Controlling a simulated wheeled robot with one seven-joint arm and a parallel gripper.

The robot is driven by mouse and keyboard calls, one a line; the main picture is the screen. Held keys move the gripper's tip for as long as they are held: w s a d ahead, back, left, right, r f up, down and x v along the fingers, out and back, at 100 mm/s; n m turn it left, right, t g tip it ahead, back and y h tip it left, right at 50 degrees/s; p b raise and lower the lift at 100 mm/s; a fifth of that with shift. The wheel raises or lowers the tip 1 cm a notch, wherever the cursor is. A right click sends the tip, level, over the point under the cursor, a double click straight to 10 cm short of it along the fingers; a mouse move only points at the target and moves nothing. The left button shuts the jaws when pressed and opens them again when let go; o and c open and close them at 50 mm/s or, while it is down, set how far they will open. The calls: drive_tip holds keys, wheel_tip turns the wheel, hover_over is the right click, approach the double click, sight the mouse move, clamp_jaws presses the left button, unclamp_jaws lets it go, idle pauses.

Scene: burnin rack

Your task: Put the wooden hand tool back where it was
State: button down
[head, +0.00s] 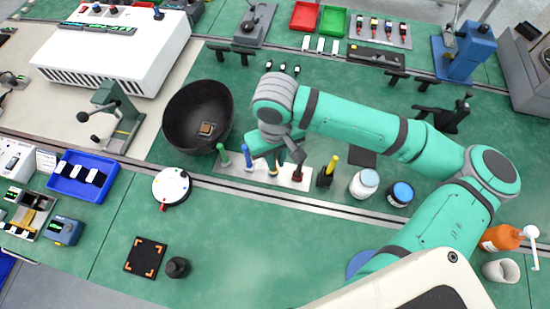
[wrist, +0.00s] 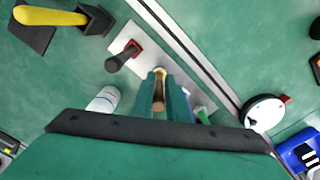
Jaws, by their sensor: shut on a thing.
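My gripper (wrist: 159,95) is shut on a brown wooden piece (wrist: 158,106), visible between the fingers in the wrist view. In the head view my arm hides the wooden tool. The gripper is over the pale rack plate (wrist: 185,70), which also shows in the head view (head: 236,181). A yellow ring (wrist: 160,72) shows at the plate just past the fingertips. I cannot tell whether the tool touches the plate. A dark-handled tool (wrist: 123,57) stands on a red base beside the gripper.
A yellow-handled tool on a black base (head: 326,172) stands right of the rack. A black bowl (head: 197,115) is behind left, and a white round dial (head: 171,188) front left. Two jars (head: 364,183) stand to the right. The green mat in front is mostly clear.

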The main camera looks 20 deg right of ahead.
drive_tip(key=shift+f, duration=0.15)
drive_tip(key=c, duration=1.7)
unclamp_jaws()
drive_tip(key=shift+w, duration=0.1)
drive_tip(key=shift+r, duration=6.25)
drive_tip(key=shift+w, duration=0.1)
